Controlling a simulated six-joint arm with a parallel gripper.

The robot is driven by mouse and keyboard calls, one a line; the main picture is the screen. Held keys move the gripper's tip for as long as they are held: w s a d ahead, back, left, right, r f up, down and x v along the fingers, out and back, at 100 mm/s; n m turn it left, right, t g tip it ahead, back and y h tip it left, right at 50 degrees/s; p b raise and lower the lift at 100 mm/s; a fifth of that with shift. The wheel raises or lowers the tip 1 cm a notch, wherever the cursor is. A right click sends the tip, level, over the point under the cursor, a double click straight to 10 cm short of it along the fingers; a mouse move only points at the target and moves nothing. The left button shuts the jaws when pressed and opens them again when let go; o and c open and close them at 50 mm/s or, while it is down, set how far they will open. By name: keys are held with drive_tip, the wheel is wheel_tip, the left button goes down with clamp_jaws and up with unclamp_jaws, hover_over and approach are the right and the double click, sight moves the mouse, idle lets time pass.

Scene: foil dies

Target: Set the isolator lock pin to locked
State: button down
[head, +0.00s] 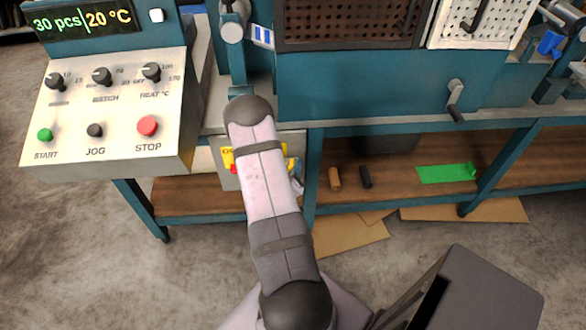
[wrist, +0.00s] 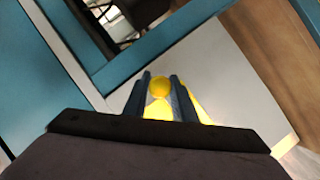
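In the wrist view a round yellow knob (wrist: 160,86) stands between the two dark fingertips of my gripper (wrist: 160,80). The knob nearly fills the gap; I cannot tell whether both fingers press on it. Yellow surface (wrist: 155,109) shows below it, in front of a pale grey panel (wrist: 225,70). In the head view my arm hides the gripper and the knob. A grey box with a yellow label (head: 227,157) and a small red part (head: 234,169) shows beside the arm. I cannot make out the lock pin's position.
A control panel (head: 110,110) with knobs and START, JOG and STOP buttons stands at the left. Above the box is the teal machine frame (head: 360,95). The wooden shelf (head: 410,180) below holds a brown cylinder (head: 334,179), a black cylinder (head: 366,177) and a green piece (head: 447,173).

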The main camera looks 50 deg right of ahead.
drive_tip(key=shift+w+a, duration=1.75)
drive_tip(key=shift+w, duration=0.05)
drive_tip(key=c, duration=1.5)
unclamp_jaws()
drive_tip(key=shift+a, duration=0.1)
drive_tip(key=shift+o, duration=0.2)
drive_tip(key=v, duration=0.7)
drive_tip(key=shift+s, duration=0.1)
